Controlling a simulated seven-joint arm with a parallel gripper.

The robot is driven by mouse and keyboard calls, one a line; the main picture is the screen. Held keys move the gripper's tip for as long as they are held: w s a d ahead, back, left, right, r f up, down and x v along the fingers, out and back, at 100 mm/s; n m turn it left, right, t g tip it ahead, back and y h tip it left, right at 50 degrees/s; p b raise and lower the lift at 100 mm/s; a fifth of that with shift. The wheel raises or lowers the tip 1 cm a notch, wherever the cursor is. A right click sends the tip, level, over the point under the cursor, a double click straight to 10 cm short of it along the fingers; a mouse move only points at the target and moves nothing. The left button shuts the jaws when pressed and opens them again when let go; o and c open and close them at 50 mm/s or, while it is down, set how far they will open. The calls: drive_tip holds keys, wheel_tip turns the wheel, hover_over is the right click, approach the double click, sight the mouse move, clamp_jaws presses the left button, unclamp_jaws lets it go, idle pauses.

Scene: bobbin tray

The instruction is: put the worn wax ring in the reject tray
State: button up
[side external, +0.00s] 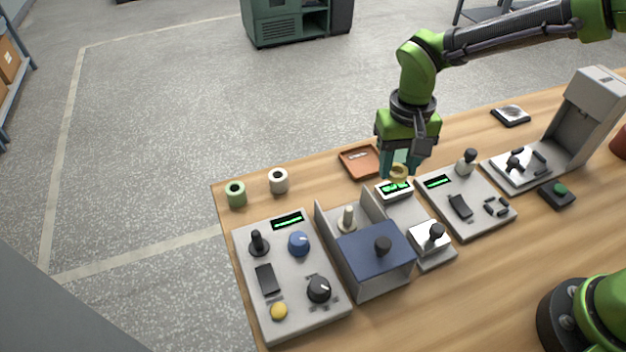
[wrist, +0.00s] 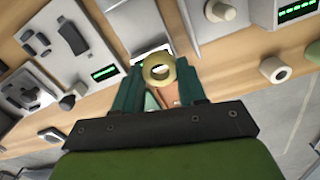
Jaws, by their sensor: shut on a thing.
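The wax ring (side external: 398,173) is a small yellowish ring. It also shows in the wrist view (wrist: 158,70), with its hole facing the camera. My gripper (side external: 399,164) is shut on it, with a teal finger on either side in the wrist view (wrist: 159,78). The ring is held above the bench, over the back of a small grey unit with a green display. An orange-brown tray (side external: 358,162) with a small pale label lies on the bench just left of my gripper. Part of it shows between the fingers in the wrist view (wrist: 167,98).
A green spool (side external: 236,193) and a white spool (side external: 278,181) stand at the bench's left end. Control panels (side external: 291,275), a blue-lidded box (side external: 375,250) and a tall grey stand (side external: 590,105) crowd the bench. Some bare wood lies between the white spool and the tray.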

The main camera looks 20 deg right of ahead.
drive_tip(key=shift+n, duration=0.3)
drive_tip(key=d+f, duration=0.1)
drive_tip(key=d, duration=0.1)
drive_tip(key=s+d+f, duration=0.1)
drive_tip(key=d, duration=0.1)
drive_tip(key=s+d+f, duration=0.1)
drive_tip(key=d, duration=0.1)
drive_tip(key=shift+s+d+f, duration=0.1)
drive_tip(key=shift+s+f, duration=0.15)
drive_tip(key=shift+f, duration=0.05)
drive_tip(key=shift+w+f, duration=0.1)
drive_tip(key=shift+f, duration=0.15)
hover_over(363, 163)
drive_tip(key=shift+f+n, duration=0.3)
drive_tip(key=shift+f, duration=0.4)
drive_tip(key=shift+w+f, duration=0.15)
drive_tip(key=shift+f, duration=1.65)
drive_tip(key=shift+f, duration=0.15)
drive_tip(key=o, duration=0.7)
